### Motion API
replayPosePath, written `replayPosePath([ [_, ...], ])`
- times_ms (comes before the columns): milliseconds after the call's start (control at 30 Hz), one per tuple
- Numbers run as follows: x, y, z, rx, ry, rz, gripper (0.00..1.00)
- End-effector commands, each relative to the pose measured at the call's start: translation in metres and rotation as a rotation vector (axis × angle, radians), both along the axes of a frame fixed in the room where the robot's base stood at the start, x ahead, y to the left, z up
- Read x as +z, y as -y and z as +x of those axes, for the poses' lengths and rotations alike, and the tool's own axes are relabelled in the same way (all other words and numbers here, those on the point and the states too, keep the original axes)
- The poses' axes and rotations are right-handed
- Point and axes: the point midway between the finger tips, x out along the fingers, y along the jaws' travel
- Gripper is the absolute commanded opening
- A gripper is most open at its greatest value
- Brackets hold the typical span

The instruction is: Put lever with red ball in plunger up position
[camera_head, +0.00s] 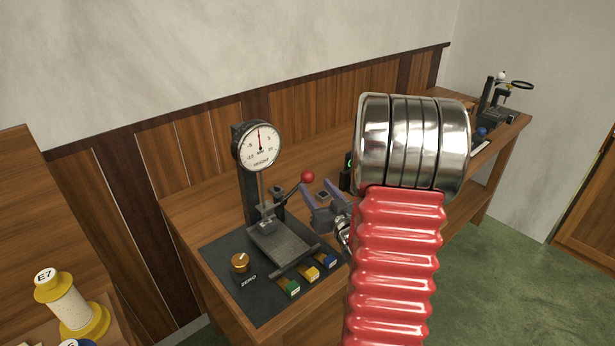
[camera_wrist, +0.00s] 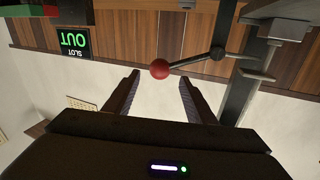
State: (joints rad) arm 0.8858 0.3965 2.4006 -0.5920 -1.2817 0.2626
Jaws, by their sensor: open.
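The red ball (camera_head: 308,177) is on the end of a thin dark lever (camera_head: 292,190) on the gauge device. In the head view the lever slants up and to the right from the plunger mount. The plunger (camera_head: 265,215) stands above a grey plate under a round dial (camera_head: 260,146). My gripper (camera_head: 321,190) is open, with its purple fingers just right of the ball. In the wrist view, which looks upside down, the red ball (camera_wrist: 160,69) appears between and just beyond the fingertips of my gripper (camera_wrist: 159,78). No contact is visible.
The device base (camera_head: 222,248) carries an orange knob and green, yellow and blue tabs. A spool labelled E7 (camera_head: 68,305) is at lower left. Another device (camera_head: 492,100) stands at the bench's far right. A green "SLOT OUT" sign (camera_wrist: 75,42) shows in the wrist view.

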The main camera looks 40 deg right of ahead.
Motion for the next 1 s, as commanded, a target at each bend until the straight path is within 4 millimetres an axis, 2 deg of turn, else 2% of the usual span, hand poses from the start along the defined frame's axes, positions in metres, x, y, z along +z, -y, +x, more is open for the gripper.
replayPosePath([
  [300,0.0,0.015,0.047,0.001,0.0,0.0,0.51],
  [500,0.0,0.022,0.066,0.0,0.0,0.001,0.51],
  [867,0.0,0.024,0.07,-0.001,0.0,0.0,0.51],
  [1000,0.0,0.024,0.07,-0.001,0.0,0.0,0.41],
])
